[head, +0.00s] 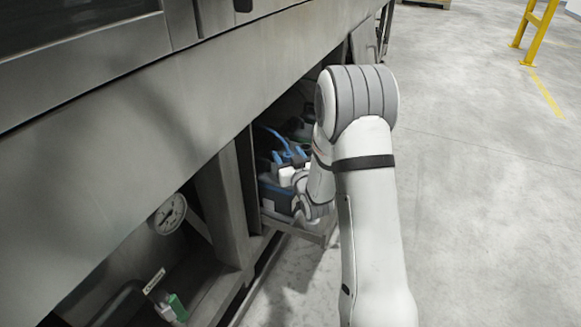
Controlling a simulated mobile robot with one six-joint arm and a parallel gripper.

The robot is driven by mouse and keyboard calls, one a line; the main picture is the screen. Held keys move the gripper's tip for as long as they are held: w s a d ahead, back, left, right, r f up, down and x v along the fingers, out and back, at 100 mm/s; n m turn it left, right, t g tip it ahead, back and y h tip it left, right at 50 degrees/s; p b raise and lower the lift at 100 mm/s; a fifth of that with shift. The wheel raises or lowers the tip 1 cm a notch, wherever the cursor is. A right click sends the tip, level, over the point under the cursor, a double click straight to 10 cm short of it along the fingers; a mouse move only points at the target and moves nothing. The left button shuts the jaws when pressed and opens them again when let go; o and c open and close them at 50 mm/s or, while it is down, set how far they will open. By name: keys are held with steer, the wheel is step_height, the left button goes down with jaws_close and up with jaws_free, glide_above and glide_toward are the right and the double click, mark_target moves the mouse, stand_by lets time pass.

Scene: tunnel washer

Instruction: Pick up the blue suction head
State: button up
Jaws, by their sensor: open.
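My arm reaches down and left into a dark recess under the machine. My gripper (289,174) is at the far end of the arm, small and partly hidden by the wrist; it is open. Blue parts (286,155) show right beside it in the recess. They may be the blue suction head, but its outline is not clear. I cannot tell whether the gripper touches them. A dark box with a blue edge (275,195) lies just below.
The steel machine front (150,130) overhangs the recess, and an upright post (228,205) stands left of it. A low ledge (295,228) runs below. A pressure gauge (170,214) is at lower left. Open concrete floor (480,200) lies right, with a yellow rail (540,30) beyond.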

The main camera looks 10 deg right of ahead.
jaws_close()
stand_by(0.6)
steer(key=shift+r, duration=0.1)
step_height(320, 180, up, 10)
steer(key=p, duration=0.4)
steer(key=shift+r+p, duration=0.2)
steer(key=shift+p, duration=0.2)
steer(key=shift+r+p, duration=1)
steer(key=shift+r, duration=1.3)
steer(key=shift+r+p, duration=0.8)
steer(key=shift+r, duration=1.15)
